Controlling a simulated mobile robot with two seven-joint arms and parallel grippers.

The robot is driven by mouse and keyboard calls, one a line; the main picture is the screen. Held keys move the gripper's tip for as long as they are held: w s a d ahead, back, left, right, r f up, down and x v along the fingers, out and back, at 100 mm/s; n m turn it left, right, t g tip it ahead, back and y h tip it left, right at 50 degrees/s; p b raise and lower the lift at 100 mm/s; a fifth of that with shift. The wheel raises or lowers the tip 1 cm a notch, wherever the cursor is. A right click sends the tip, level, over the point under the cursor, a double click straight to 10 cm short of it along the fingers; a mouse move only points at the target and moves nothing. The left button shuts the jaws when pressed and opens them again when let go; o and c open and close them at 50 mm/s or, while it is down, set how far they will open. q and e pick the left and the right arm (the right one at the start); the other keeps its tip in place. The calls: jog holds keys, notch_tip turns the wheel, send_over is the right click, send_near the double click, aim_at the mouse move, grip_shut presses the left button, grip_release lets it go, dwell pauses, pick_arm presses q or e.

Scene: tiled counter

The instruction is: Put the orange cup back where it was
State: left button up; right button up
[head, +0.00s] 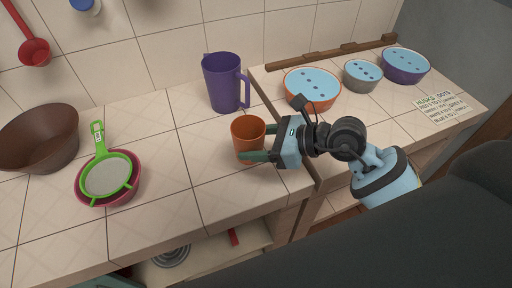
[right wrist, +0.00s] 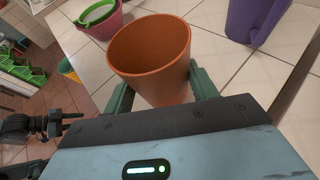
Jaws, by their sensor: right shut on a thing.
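The orange cup (head: 248,135) is upright over the tiled counter, near the counter's front edge and below the purple pitcher in the head view. My right gripper (head: 258,143) comes from the right and is shut on the cup, one finger on each side. In the right wrist view the cup (right wrist: 152,55) sits between the two green fingers, its open rim facing up and looking empty. I cannot tell whether its base touches the counter.
A purple pitcher (head: 222,84) stands just behind the cup. A green strainer (head: 108,176) on a pink bowl and a brown bowl (head: 40,138) are at left. Lidded bowls (head: 312,84) and a note card (head: 442,104) are at right. Counter left of the cup is clear.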

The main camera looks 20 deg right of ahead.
jog(key=shift+w, duration=0.1)
jog(key=f, duration=0.2)
jog(key=shift+w+d+f, duration=0.2)
jog(key=shift+w+f, duration=0.15)
jog(key=shift+f, duration=0.45)
jog(key=shift+f, duration=0.15)
jog(key=o, duration=1.2)
jog(key=shift+o, duration=0.2)
